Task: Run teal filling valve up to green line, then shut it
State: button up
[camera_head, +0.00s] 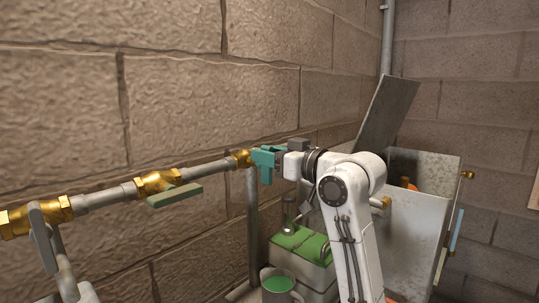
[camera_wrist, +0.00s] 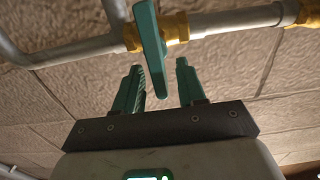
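The teal valve lever (camera_wrist: 149,42) sits on a brass valve body (camera_wrist: 177,26) on the pipe and crosses the pipe in the wrist view. My gripper (camera_wrist: 160,78) is open, its two teal fingers on either side of the lever's free end, with gaps visible; I cannot tell whether either touches. In the head view my gripper (camera_head: 265,163) is at the pipe's right end, just right of a brass fitting (camera_head: 243,158); there the fingers and lever overlap and are hard to tell apart. I make out no green line in either view.
A green-grey lever (camera_head: 175,195) on another brass valve and a grey lever (camera_head: 43,240) lie along the pipe to the left. A metal tank (camera_head: 412,240) with a raised lid (camera_head: 388,112) stands right. Green-topped containers (camera_head: 312,248) and a green-filled can (camera_head: 278,284) stand below.

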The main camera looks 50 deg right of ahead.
jog(key=shift+c, duration=0.4)
grip_shut()
jog(key=shift+a+n+b, duration=0.1)
jog(key=shift+n+b, duration=0.2)
jog(key=shift+a+f+n+b, duration=0.1)
jog(key=shift+a+n+b, duration=0.1)
jog(key=shift+n+b, duration=0.65)
jog(key=shift+a+f+n+b, duration=0.1)
jog(key=shift+a+n+b, duration=0.25)
jog(key=shift+n, duration=0.95)
jog(key=shift+a+f+n+b, duration=0.1)
jog(key=shift+n+b, duration=0.55)
jog(key=shift+n, duration=0.4)
jog(key=shift+o, duration=0.4)
grip_release()
